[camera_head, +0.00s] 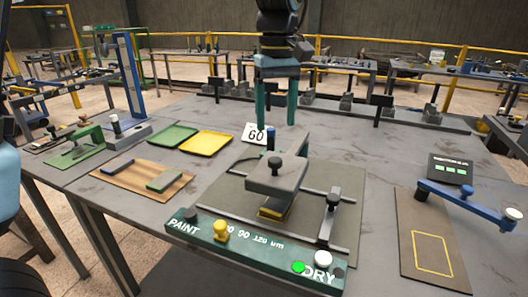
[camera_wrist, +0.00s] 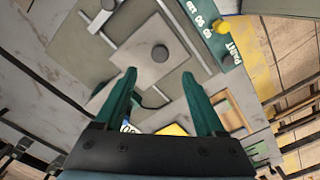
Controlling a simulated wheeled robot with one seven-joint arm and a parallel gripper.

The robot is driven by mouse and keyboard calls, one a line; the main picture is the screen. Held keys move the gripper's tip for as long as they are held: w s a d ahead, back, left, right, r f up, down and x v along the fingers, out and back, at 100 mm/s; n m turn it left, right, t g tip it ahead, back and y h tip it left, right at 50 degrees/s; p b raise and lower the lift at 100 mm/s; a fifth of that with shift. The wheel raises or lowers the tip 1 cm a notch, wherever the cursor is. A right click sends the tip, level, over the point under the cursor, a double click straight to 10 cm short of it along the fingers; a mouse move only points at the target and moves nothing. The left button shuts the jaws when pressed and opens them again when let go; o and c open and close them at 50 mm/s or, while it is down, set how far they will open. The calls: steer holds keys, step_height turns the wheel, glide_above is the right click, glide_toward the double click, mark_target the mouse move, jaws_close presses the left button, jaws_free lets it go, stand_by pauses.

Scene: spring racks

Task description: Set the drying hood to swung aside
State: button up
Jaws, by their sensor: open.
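A grey slab with a black knob, which looks like the drying hood (camera_head: 262,184), sits over the middle of the paint station. Its knob (camera_head: 275,165) stands on top. It also shows in the wrist view (camera_wrist: 140,60), with its knob near the middle. A dark yellow-edged part (camera_head: 275,209) shows beneath the slab; the rest of it is hidden. My gripper (camera_head: 277,122) is open and empty, pointing down above and behind the slab, apart from it. The two green fingers also show in the wrist view (camera_wrist: 159,78).
The green PAINT/DRY panel (camera_head: 250,249) has a yellow knob (camera_head: 221,231) and a lit green lamp (camera_head: 298,267). Behind are a "60" card (camera_head: 255,135) and a yellow tray (camera_head: 206,144). A blue lever (camera_head: 465,203) lies right.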

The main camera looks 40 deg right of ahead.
mark_target(275, 159)
step_height(275, 159, down, 10)
steer(key=shift+r+p, duration=0.1)
steer(key=shift+p, duration=0.8)
steer(key=shift+c, duration=0.4)
jaws_close()
stand_by(0.4)
